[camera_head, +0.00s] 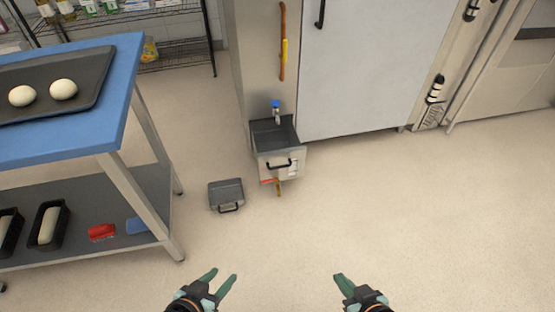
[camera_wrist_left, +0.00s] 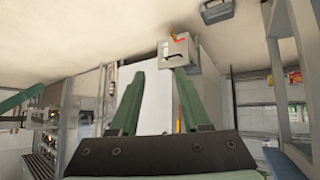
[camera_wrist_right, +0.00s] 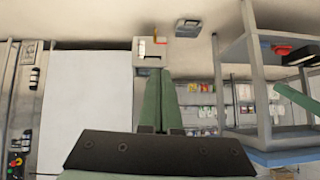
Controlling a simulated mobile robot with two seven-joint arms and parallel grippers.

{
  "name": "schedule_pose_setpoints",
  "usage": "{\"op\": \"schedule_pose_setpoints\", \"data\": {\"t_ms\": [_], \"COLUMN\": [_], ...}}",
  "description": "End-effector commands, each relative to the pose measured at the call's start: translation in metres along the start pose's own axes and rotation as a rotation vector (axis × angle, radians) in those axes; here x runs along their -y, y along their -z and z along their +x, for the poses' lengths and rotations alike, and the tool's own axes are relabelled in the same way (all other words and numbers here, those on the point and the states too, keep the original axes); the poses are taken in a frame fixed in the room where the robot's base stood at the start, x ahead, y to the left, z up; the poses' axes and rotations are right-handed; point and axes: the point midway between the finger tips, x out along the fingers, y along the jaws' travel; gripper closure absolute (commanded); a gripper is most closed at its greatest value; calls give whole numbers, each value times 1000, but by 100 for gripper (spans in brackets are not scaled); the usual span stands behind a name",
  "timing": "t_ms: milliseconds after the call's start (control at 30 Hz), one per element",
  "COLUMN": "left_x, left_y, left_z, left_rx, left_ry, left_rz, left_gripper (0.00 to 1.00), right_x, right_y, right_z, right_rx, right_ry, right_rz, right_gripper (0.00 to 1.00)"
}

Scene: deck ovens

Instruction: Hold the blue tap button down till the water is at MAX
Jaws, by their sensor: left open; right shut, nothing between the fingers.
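The blue tap button (camera_head: 275,103) sits on top of a small tap above an open grey metal tank (camera_head: 263,166) fixed low beside the tall cabinet. The tank has a black handle and a small pale gauge strip (camera_head: 292,167) on its front; the water level is too small to read. A red-handled drain tap hangs under it. My left gripper (camera_head: 226,279) is open and empty, well short of the tank. My right gripper (camera_head: 341,277) is shut and empty, also well short of it. The tank also shows in the left wrist view (camera_wrist_left: 176,56) and right wrist view (camera_wrist_right: 148,62).
A grey lidded box (camera_head: 226,194) lies on the floor left of the tank. A blue-topped table (camera_head: 125,75) with a dough tray (camera_head: 95,98) stands at the left. A large pale cabinet door (camera_head: 375,65) is behind. The floor ahead and right is clear.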

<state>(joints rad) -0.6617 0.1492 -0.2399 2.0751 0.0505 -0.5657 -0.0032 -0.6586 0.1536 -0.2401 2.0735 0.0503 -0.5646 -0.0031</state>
Motion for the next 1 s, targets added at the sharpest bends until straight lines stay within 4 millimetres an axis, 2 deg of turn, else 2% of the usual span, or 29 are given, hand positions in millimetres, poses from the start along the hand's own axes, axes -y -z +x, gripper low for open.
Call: {"op": "schedule_pose_setpoints", "data": {"t_ms": [233,367,467,667,800,1000], "left_x": [3,3,3,8,10,13], "left_y": [4,8,22,59,75,88], "left_z": [1,-4,-16,-56,-83,-104], "left_rx": [-9,-9,-12,-13,-5,-1], "left_ry": [5,7,10,34,48,67], "left_rz": [2,1,1,-3,-11,-25], "left_gripper": [53,68,79,100,100,100], "right_x": [-2,-3,-3,-4,-5,-12], "right_y": [3,8,22,58,73,87], "right_z": [1,-4,-17,-57,-83,-104], "right_rx": [-8,-10,-12,-11,-2,1], "right_ry": [-4,-7,-11,-31,-44,-66], "right_rz": [-1,0,2,18,27,30], "right_gripper": [100,100,100,100,100,100]}}
